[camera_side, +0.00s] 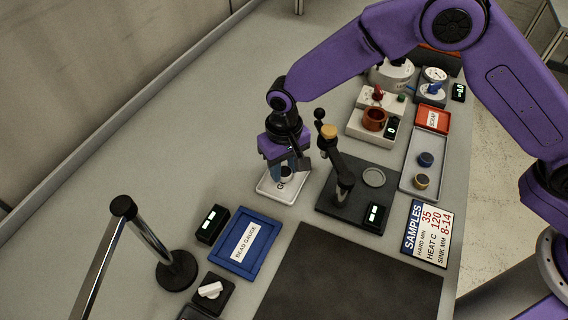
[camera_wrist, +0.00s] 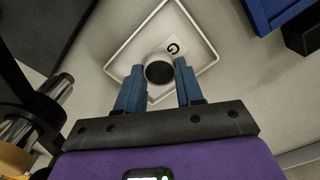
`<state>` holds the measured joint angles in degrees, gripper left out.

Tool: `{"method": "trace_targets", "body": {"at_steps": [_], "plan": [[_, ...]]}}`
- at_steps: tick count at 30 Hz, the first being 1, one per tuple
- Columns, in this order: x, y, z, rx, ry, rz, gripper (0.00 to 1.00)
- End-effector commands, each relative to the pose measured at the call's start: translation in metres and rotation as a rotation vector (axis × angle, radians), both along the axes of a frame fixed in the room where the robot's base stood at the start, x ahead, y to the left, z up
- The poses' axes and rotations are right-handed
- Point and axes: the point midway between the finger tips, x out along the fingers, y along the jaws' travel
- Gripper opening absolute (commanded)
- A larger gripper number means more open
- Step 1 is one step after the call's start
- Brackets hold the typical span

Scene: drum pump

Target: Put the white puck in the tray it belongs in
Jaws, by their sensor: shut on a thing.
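The white puck (camera_wrist: 157,58), with a dark round face, sits between my blue fingertips in the wrist view. My gripper (camera_wrist: 159,67) is shut on it. In the side view my gripper (camera_side: 287,168) points down over a small white tray (camera_side: 270,190), and part of the puck (camera_side: 286,177) shows below the fingers. The same white tray (camera_wrist: 112,47) surrounds the puck in the wrist view. A card with a letter that looks like G lies in it, beside the puck. I cannot tell whether the puck touches the tray floor.
A black tester with an upright lever (camera_side: 335,160) stands close right of my gripper. A grey tray (camera_side: 408,183) holds a blue and a yellow puck, below a red scrap tray (camera_side: 433,119). A blue tray (camera_side: 268,228) lies at the front, near a metal post (camera_side: 150,240).

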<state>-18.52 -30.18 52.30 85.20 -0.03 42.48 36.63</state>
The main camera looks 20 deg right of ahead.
Motion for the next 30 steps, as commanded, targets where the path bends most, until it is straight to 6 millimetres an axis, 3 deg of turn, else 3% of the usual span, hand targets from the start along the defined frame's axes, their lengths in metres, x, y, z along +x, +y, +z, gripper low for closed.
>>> {"method": "trace_targets", "body": {"at_steps": [30], "plan": [[0.0004,-0.0002,-0.008,0.0,0.0,0.0,0.03]]}}
